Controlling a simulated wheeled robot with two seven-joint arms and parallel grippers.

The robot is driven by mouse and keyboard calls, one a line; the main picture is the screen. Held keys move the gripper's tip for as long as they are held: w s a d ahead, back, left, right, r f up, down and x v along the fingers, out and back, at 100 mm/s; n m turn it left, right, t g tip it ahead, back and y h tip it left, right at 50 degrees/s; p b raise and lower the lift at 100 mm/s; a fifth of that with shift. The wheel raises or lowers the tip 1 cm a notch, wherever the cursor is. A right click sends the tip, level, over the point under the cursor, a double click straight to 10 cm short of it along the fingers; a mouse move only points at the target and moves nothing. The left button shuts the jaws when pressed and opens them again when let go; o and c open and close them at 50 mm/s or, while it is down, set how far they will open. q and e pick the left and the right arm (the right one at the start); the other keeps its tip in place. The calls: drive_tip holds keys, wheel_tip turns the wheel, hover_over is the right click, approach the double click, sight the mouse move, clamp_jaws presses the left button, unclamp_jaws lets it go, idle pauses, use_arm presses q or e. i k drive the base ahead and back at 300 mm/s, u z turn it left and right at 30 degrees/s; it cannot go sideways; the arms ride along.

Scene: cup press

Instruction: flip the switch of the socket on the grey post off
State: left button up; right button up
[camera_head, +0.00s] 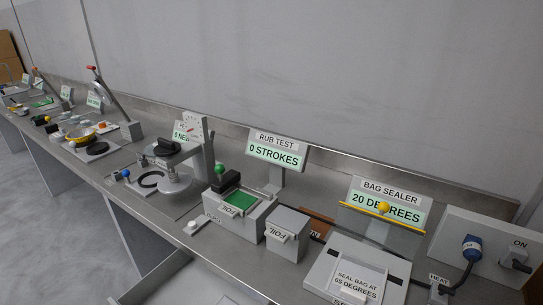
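A large grey block (488,230) stands at the right end of the bench and carries a socket. A blue plug (472,248) sits in its face, with a black cable running down toward the bag sealer. To the right of the plug is a dark switch (515,262) on a grey mount. The word ON is printed above the switch. The exact tilt of the switch is too small to tell. Neither of my grippers is in view.
The bag sealer (350,268) and its sign reading 20 degrees (387,205) stand left of the block. Foil boxes (287,232), a rub test sign (275,150) and a press (180,160) stand further left. A wall runs behind the bench.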

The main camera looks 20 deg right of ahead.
sight(517, 266)
drive_tip(key=z, duration=0.55)
drive_tip(key=k, duration=0.3)
drive_tip(key=z, duration=0.8)
drive_tip(key=i, duration=0.45)
drive_tip(key=u, duration=0.1)
